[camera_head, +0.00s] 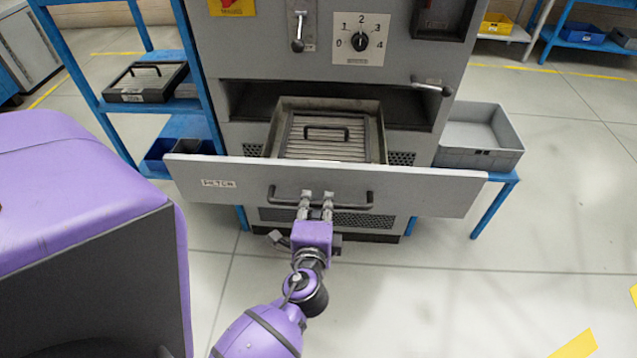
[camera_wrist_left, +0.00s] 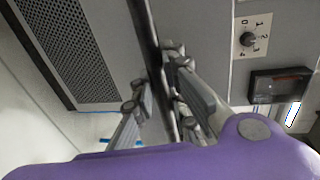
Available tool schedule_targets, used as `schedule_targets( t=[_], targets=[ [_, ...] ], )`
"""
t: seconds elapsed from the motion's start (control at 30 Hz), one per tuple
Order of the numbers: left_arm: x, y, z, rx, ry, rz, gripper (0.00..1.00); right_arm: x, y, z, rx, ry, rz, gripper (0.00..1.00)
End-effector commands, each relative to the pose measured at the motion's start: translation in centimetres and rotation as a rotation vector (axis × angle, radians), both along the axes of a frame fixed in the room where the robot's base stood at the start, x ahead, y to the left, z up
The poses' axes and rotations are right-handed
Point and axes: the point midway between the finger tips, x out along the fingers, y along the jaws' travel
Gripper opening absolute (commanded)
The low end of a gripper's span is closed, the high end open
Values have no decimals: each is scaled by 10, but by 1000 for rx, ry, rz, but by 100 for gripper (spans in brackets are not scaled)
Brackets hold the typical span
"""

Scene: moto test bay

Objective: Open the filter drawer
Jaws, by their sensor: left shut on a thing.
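The filter drawer (camera_head: 430,190) is a wide grey front panel with a label at its left end. It stands pulled out from the grey machine. Behind the panel, its tray holds a ribbed filter (camera_head: 300,148) with a black handle on top. My left gripper (camera_head: 317,200) is shut on the drawer's dark bar handle (camera_head: 350,203), a little left of the bar's middle. My right gripper is in neither view.
The machine carries a numbered dial (camera_head: 362,40) and levers above the drawer. A blue shelf rack (camera_head: 85,70) stands close on the left. A grey bin (camera_head: 480,140) sits on a blue stand at the right. The floor before the drawer is clear.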

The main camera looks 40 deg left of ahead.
Motion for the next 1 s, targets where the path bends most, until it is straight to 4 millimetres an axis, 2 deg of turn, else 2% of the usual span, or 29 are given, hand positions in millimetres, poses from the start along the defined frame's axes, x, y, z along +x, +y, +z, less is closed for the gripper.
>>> schedule_targets(
  t=[0.37, 0.4, 0.53, 0.57, 0.87, 1.0],
  targets=[
    [-2, -1, 1, 1, -1, 0, 0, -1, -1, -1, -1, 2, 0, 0],
    [-2, -1, 1, 1, -1, 0, 14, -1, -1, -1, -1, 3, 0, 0],
    [-1, -1, 0, 1, -1, 0, 31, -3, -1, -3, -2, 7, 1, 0],
    [-1, -1, 1, 1, -1, 0, 32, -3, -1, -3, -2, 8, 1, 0],
    [-1, -1, 2, 1, -2, 0, 32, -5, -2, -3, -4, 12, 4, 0],
    [-1, -1, 15, 0, -5, -1, 32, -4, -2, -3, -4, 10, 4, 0]
  ],
)
